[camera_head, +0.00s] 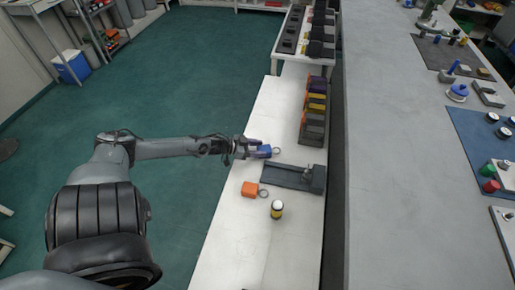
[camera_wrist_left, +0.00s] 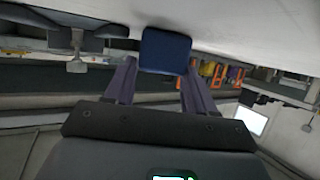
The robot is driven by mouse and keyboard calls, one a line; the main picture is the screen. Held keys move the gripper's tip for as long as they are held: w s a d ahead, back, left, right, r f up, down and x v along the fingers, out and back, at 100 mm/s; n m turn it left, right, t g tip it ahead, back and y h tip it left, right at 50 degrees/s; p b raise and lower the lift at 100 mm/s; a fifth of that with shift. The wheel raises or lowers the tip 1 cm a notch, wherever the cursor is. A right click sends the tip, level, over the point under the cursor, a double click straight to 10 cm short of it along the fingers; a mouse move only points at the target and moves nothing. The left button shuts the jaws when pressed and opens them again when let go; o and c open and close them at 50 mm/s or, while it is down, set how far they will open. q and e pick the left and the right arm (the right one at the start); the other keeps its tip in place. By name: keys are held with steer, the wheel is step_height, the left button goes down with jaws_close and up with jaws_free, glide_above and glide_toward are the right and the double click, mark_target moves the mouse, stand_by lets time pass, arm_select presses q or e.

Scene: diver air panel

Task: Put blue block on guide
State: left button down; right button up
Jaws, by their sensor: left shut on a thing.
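The blue block (camera_head: 265,150) is at the tips of my left gripper (camera_head: 259,149), above or on the white table. In the left wrist view the blue block (camera_wrist_left: 165,50) sits between the two fingers of the left gripper (camera_wrist_left: 160,75), which is shut on it. The guide (camera_head: 285,177), a long dark grey rail with a raised block at its right end, lies just nearer than the gripper, apart from the blue block. I cannot tell whether the block touches the table. My right gripper is in neither view.
An orange block (camera_head: 249,189), a metal ring (camera_head: 263,193) and a yellow-black cylinder (camera_head: 277,209) stand nearer on the white table (camera_head: 235,235). Another ring (camera_head: 276,151) is beside the blue block. A rack of colored bins (camera_head: 313,125) stands behind. The table's near part is clear.

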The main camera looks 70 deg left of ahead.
arm_select(q)
steer(key=shift+w+r, duration=0.15)
steer(key=shift+w, duration=0.05)
steer(key=c, duration=0.6)
jaws_free()
steer(key=shift+s+f, duration=0.15)
steer(key=shift+f, duration=0.05)
steer(key=shift+c, duration=0.2)
steer(key=shift+o, duration=1.4)
steer(key=shift+a, duration=0.1)
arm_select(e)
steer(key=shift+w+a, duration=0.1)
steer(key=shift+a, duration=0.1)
arm_select(q)
steer(key=shift+r, duration=0.1)
